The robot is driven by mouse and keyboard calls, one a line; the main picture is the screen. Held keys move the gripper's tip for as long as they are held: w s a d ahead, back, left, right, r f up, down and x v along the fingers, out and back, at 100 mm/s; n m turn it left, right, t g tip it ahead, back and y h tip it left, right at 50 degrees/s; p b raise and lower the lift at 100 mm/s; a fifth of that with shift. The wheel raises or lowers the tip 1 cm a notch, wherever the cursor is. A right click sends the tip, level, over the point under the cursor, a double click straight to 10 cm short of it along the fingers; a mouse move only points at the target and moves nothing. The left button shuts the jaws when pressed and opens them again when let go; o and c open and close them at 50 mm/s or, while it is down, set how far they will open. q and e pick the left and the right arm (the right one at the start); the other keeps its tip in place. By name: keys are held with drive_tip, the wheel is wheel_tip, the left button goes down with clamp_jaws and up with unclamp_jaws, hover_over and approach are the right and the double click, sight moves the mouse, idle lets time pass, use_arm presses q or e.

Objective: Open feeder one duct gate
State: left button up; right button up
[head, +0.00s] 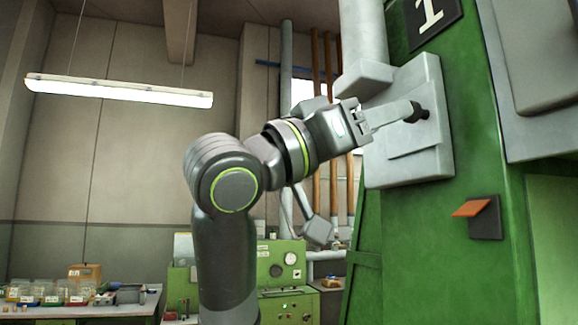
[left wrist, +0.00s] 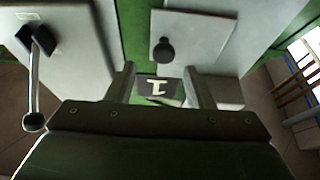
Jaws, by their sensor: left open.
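The feeder is a tall green machine (head: 400,240) with a number 1 plate (head: 432,20), which also shows between the fingers in the left wrist view (left wrist: 157,88). A pale grey gate plate (head: 436,150) sits on its side below a grey duct (head: 364,35). A dark round knob (head: 422,114) stands out from the plate; it also shows in the left wrist view (left wrist: 164,51). My left gripper (head: 408,112) is open, its fingertips close to the knob. I cannot tell whether they touch it. My right gripper is not in view.
An orange flap (head: 473,208) on a dark box juts from the green machine. A lever with a ball end (left wrist: 34,122) hangs on a grey panel. A low green machine (head: 280,268) and a table with containers (head: 75,290) stand behind.

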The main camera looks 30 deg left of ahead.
use_arm(q)
drive_tip(key=b+v, duration=0.5)
drive_tip(key=v, duration=0.8)
drive_tip(key=shift+d+r, duration=0.1)
